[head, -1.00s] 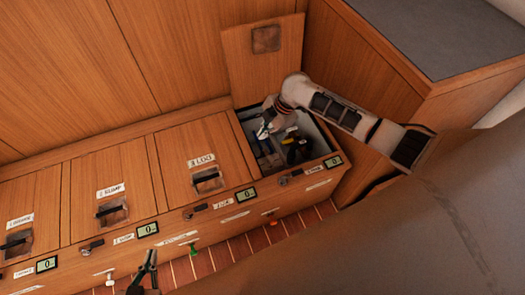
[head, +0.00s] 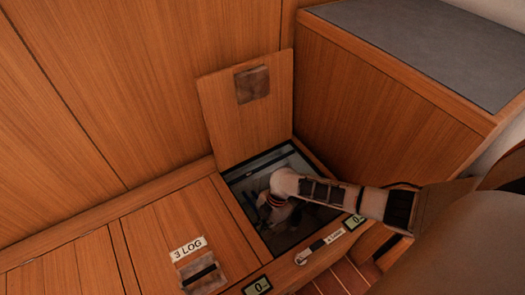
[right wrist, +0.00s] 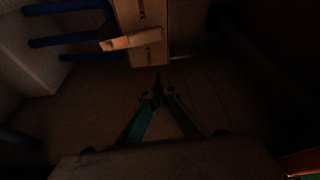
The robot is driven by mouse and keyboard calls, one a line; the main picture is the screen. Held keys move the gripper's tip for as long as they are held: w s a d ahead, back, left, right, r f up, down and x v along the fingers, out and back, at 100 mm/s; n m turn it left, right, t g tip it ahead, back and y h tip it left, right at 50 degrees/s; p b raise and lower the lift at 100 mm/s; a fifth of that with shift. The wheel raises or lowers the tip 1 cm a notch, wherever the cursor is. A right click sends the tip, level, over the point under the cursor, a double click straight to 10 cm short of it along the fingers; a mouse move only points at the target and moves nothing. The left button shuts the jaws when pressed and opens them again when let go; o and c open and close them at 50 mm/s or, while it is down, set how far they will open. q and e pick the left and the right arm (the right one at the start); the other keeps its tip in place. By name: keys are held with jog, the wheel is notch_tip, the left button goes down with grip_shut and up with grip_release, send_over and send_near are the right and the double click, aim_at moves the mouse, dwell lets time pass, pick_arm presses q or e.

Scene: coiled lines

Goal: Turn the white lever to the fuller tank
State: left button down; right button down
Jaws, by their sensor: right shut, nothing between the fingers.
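In the right wrist view, a pale lever (right wrist: 131,41) sticks out to the left across a light labelled block (right wrist: 148,15). The label text is too dark to read. Blue pipes (right wrist: 68,30) run to the left of the block. My right gripper (right wrist: 158,84) is shut and empty, its fingertips below the block and apart from the lever in the picture. In the head view my right arm reaches down into the open locker (head: 232,176), and its fingers are hidden there. No tank level can be made out. My left gripper is out of view.
The locker's lid (head: 222,115) stands open against the back panelling. The locker's walls close in around my right wrist.

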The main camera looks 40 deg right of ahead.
aim_at(268, 222)
jog(key=x, duration=0.2)
jog(key=shift+s+f+b, duration=0.3)
jog(key=shift+f+b, duration=0.05)
jog(key=shift+f, duration=0.05)
jog(key=shift+w+d+r, duration=0.1)
jog(key=shift+w+d, duration=0.1)
jog(key=shift+d, duration=0.4)
jog(key=shift+w+d+r, duration=0.1)
jog(key=shift+w+d, duration=0.1)
jog(key=shift+d, duration=0.45)
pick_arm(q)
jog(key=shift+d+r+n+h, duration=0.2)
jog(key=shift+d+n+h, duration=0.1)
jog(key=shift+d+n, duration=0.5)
pick_arm(e)
jog(key=shift+w+d+r, duration=0.15)
jog(key=shift+d+r, duration=0.1)
jog(key=shift+d, duration=0.5)
